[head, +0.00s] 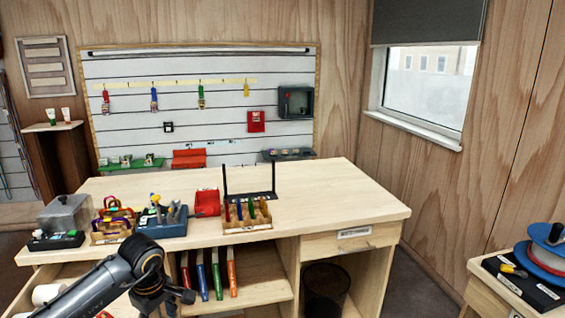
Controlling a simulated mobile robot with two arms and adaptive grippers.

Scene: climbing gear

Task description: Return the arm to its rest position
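My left arm (108,280) comes in from the lower left, in front of the workbench. Its elbow-like joint is at the top and the dark end part bends down. My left gripper (172,297) is at this dark end, in front of the shelf under the bench top. Its fingers are too small and dark to tell open from shut, and I see nothing clearly held. My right arm and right gripper are not in view.
The workbench (340,195) has a clear right half. A wooden rack (247,222), a blue tool tray (166,226) and a red bin (207,203) stand on its left half. An open drawer (65,270) is near my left arm. A side table with a cable reel (546,250) stands right.

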